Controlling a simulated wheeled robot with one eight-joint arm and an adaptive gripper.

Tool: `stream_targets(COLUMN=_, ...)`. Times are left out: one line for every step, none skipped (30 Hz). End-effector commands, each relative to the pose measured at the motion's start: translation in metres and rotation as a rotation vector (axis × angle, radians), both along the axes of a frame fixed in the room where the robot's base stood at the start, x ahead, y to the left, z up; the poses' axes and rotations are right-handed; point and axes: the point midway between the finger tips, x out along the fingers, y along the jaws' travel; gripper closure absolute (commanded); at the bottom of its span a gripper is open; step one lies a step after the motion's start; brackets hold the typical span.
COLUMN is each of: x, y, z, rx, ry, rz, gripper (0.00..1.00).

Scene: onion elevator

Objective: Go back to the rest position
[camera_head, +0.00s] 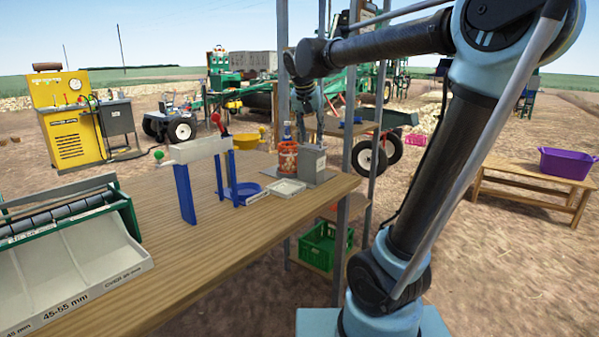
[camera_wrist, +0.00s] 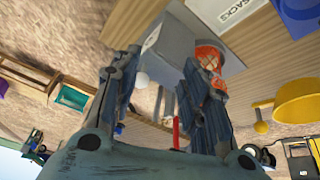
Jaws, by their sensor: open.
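My gripper (camera_head: 309,108) hangs from my raised arm at the top middle of the head view, above the far end of the wooden table (camera_head: 228,225). In the wrist view my gripper (camera_wrist: 158,62) has its two fingers spread apart with nothing held between them. A grey box (camera_head: 312,162) and an orange container (camera_head: 287,157) stand on the table below it. The grey box (camera_wrist: 168,48) and the orange container (camera_wrist: 209,57) also show beyond the fingers in the wrist view, apart from them.
A metal post (camera_head: 350,100) stands close to my arm. A sorter (camera_head: 75,245) sits at left. Open ground lies right, before a bench with a purple tub (camera_head: 567,163).

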Motion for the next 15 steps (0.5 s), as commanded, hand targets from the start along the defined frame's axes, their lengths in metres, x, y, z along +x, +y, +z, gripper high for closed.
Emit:
stream_targets(x=-0.014, y=-0.017, z=-0.011, rx=0.0, ry=0.015, rz=0.002, gripper=0.59)
stream_targets(x=-0.022, y=-0.026, z=-0.017, rx=-0.002, ry=0.025, rz=0.007, gripper=0.59)
stream_targets(x=-0.033, y=-0.037, z=-0.025, rx=-0.002, ry=0.037, rz=0.015, gripper=0.59)
stream_targets(x=-0.041, y=-0.044, z=-0.032, rx=-0.001, ry=0.047, rz=0.02, gripper=0.59)
stream_targets(x=-0.05, y=-0.052, z=-0.039, rx=-0.001, ry=0.055, rz=0.027, gripper=0.59)
stream_targets(x=-0.061, y=-0.062, z=-0.048, rx=0.001, ry=0.067, rz=0.035, gripper=0.59)
stream_targets(x=-0.069, y=-0.068, z=-0.055, rx=0.002, ry=0.075, rz=0.042, gripper=0.59)
stream_targets(x=-0.078, y=-0.075, z=-0.062, rx=0.002, ry=0.084, rz=0.048, gripper=0.59)
stream_targets(x=-0.089, y=-0.083, z=-0.072, rx=0.005, ry=0.095, rz=0.058, gripper=0.59)
stream_targets(x=-0.098, y=-0.089, z=-0.08, rx=0.006, ry=0.103, rz=0.064, gripper=0.59)
stream_targets(x=-0.106, y=-0.095, z=-0.087, rx=0.008, ry=0.11, rz=0.071, gripper=0.59)
stream_targets(x=-0.118, y=-0.102, z=-0.097, rx=0.011, ry=0.121, rz=0.08, gripper=0.59)
stream_targets(x=-0.127, y=-0.107, z=-0.105, rx=0.013, ry=0.128, rz=0.087, gripper=0.59)
stream_targets(x=-0.136, y=-0.112, z=-0.113, rx=0.016, ry=0.135, rz=0.094, gripper=0.59)
stream_targets(x=-0.147, y=-0.117, z=-0.124, rx=0.02, ry=0.144, rz=0.103, gripper=0.59)
